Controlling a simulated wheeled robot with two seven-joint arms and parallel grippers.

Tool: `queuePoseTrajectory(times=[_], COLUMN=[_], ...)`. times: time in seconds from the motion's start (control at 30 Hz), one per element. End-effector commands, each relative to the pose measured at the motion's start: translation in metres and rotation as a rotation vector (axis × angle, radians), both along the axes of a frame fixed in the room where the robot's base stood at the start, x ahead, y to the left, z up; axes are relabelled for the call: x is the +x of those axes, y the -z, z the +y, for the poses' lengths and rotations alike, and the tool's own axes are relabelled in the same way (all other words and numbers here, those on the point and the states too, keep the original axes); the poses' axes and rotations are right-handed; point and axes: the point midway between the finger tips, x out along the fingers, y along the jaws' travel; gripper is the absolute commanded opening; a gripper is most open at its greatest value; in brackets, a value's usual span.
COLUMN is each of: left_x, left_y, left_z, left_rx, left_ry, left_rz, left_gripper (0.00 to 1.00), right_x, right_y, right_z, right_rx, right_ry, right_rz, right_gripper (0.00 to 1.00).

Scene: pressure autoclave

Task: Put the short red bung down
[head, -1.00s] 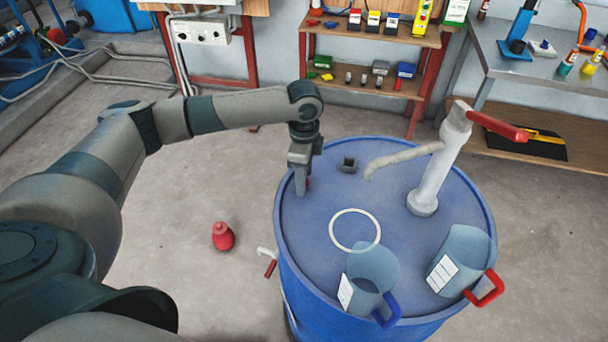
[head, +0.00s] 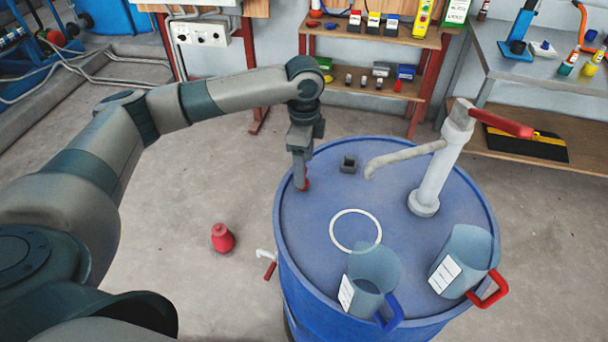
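My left gripper (head: 300,183) points down over the far left part of the blue drum's lid (head: 318,215), close to its rim. The short red bung (head: 306,184) shows as a small red patch at the gripper's fingertips, mostly hidden behind the near finger. The fingers are seen edge-on, so I cannot tell whether they grip the bung or stand apart around it. The bung is at or just above the lid; contact is not clear. My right gripper is out of view.
A red bottle-shaped object (head: 222,238) stands on the floor.

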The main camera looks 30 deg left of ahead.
Motion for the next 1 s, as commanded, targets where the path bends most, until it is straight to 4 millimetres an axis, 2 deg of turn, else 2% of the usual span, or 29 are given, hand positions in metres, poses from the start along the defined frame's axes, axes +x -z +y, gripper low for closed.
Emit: queuePoseTrajectory(times=[0.2,0.4,0.6,1.0], left_x=[0.001,0.001,0.000,0.000], left_y=[-0.038,-0.064,-0.073,-0.073], left_z=[0.000,0.000,0.000,0.000], left_rx=[0.000,0.001,0.000,0.001], left_ry=[0.001,0.000,0.000,0.000], left_rz=[-0.003,-0.002,0.001,0.001], left_gripper=[0.65,0.65,0.65,0.65], right_x=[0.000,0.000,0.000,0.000], right_y=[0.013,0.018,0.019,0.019], right_z=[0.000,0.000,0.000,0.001], right_rx=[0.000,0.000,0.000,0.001], right_ry=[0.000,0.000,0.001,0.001], right_rz=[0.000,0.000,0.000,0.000], right_gripper=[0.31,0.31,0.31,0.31])
